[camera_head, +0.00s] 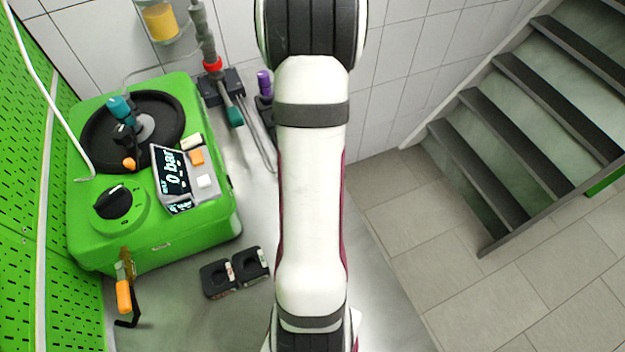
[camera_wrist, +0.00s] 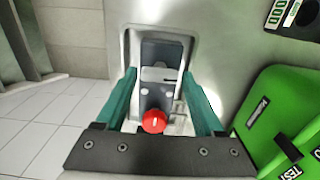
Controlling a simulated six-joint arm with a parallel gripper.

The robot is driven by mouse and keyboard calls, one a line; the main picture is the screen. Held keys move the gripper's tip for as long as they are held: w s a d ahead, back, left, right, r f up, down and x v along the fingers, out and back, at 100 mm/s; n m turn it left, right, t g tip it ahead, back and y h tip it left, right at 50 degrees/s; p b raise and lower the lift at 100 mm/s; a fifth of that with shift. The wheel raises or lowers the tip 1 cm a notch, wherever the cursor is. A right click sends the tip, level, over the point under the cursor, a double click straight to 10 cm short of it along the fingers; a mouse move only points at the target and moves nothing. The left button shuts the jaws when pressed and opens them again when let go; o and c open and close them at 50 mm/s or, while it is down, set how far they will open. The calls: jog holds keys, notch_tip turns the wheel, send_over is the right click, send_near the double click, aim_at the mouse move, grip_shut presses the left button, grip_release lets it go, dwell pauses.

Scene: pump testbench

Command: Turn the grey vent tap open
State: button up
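The green pump testbench (camera_head: 155,250) stands at the left of the head view, with a display (camera_head: 172,170) reading 0 bar. A teal-handled fitting (camera_head: 120,106) sits in its round black recess, beside a small grey round part (camera_head: 146,126). I cannot tell whether this is the grey vent tap; no part is clearly it. A black knob (camera_head: 113,202) is on the top front. In the wrist view my gripper (camera_wrist: 160,78) has its two teal fingers wide apart with nothing held. My gripper is outside the head view.
A tap with an orange handle (camera_head: 124,297) is at the bench's front left. In the wrist view, a red round part (camera_wrist: 153,121) and a dark device (camera_wrist: 160,60) show between the fingers. Stairs (camera_head: 540,110) rise at right.

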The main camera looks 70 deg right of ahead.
jog(key=shift+o, duration=1.1)
notch_tip(320, 180, up, 16)
jog(key=shift+f, duration=0.15)
jog(key=w+a+r+n, duration=0.2)
jog(key=w+a, duration=0.5)
jog(key=a, duration=0.4)
jog(key=a+n+y, duration=0.1)
jog(key=a, duration=1.3)
jog(key=s+a+f, duration=0.1)
jog(key=s+a, duration=0.4)
jog(key=a, duration=0.3)
jog(key=shift+s+f+y, duration=0.2)
jog(key=shift+f+y, duration=0.05)
jog(key=shift+y, duration=0.15)
